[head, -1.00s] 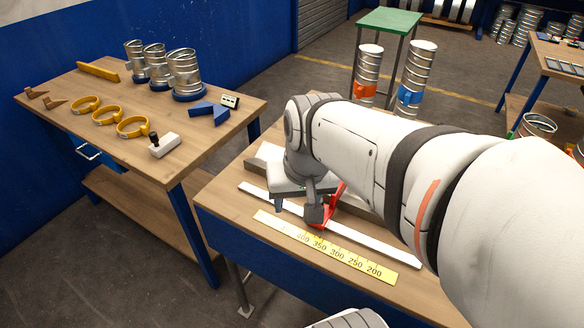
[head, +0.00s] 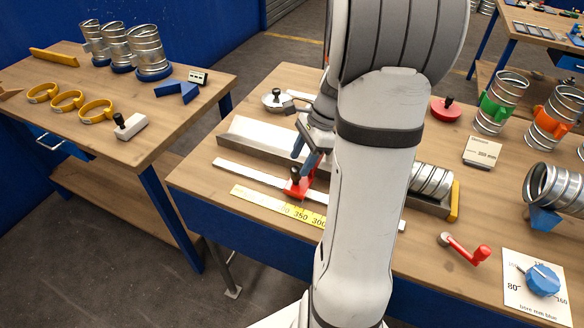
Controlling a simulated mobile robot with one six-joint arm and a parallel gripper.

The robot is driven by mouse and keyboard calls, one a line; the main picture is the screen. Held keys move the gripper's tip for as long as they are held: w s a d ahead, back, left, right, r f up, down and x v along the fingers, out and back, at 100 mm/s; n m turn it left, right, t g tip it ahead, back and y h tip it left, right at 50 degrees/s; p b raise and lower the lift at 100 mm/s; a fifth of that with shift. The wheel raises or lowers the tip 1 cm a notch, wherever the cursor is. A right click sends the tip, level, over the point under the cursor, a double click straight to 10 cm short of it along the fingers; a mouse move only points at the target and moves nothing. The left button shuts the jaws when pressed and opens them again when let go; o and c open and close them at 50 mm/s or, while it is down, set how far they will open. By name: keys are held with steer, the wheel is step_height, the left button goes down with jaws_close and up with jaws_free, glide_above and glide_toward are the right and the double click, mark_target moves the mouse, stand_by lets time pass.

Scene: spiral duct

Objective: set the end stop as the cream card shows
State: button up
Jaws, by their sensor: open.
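The end stop is a red block (head: 297,188) with a black knob, on the white rail (head: 262,178) by the yellow scale (head: 250,199). It stands near the 350 mark, but its exact reading cannot be told. The cream card (head: 481,154) stands at the right of the bench; its small print seems to end in "mm", and the number is hard to read. My gripper (head: 305,157) is open, its fingers just above and beside the knob. Whether they touch the stop cannot be told. My arm hides part of the scale and rail.
A grey trough (head: 258,138) runs behind the rail, with a spiral duct (head: 432,181) at its right end. A red crank handle (head: 466,249) and a blue dial (head: 542,280) lie at front right. Duct pieces with green (head: 494,107) and orange (head: 553,121) bands stand behind.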

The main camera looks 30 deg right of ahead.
mark_target(297, 169)
steer(key=shift+x, duration=2.05)
steer(key=shift+c, duration=0.6)
jaws_close()
